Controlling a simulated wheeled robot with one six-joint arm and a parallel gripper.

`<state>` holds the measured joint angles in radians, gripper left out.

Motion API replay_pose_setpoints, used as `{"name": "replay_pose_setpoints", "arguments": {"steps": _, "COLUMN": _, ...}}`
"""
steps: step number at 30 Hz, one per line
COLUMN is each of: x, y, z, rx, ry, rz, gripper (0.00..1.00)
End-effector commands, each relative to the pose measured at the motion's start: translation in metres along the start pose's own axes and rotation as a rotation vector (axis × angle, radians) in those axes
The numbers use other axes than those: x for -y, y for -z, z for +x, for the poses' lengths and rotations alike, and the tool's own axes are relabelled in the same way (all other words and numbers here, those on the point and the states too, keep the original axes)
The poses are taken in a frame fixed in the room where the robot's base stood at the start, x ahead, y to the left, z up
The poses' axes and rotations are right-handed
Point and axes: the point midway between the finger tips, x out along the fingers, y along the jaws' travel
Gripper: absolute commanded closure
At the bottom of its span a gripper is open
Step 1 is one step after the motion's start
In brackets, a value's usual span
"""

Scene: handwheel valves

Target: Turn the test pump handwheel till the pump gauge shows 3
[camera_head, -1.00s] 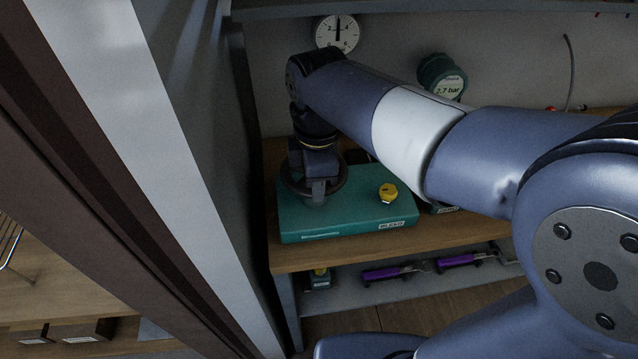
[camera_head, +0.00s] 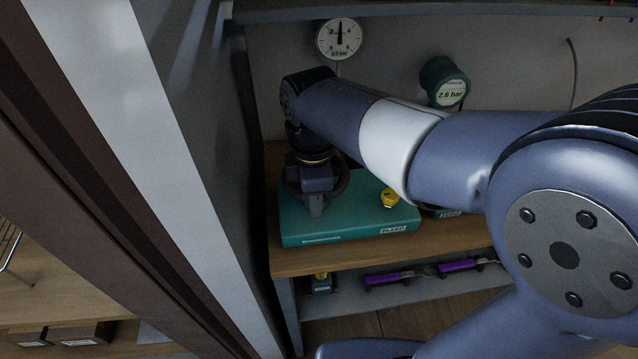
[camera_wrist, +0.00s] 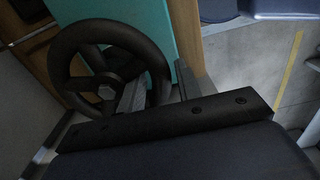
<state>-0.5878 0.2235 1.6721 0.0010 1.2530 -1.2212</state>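The dark handwheel (camera_wrist: 70,45) sits at the left end of the teal pump block (camera_head: 345,224), largely behind my gripper in the head view. In the wrist view my gripper (camera_wrist: 162,88) has one finger inside the wheel's ring and the other outside, with the rim between them. I cannot tell whether the fingers press on the rim. A round white dial (camera_head: 352,33) on the back wall has its needle nearly straight up, between 2 and 4. A teal round digital gauge (camera_head: 450,95) reads 2.6 bar. I cannot tell which is the pump gauge.
A yellow knob (camera_head: 390,198) stands on the block beside a label reading BLEED. The wooden bench (camera_head: 440,236) carries the block. Purple-handled tools (camera_head: 385,277) lie on the shelf below. A grey panel (camera_head: 205,130) stands close on the left.

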Motion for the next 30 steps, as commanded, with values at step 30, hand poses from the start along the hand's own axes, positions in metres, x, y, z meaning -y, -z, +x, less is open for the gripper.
{"name": "replay_pose_setpoints", "arguments": {"steps": 30, "x": -0.008, "y": 0.022, "z": 0.013, "rx": -0.005, "ry": -0.001, "rz": -0.011, "gripper": 0.68}}
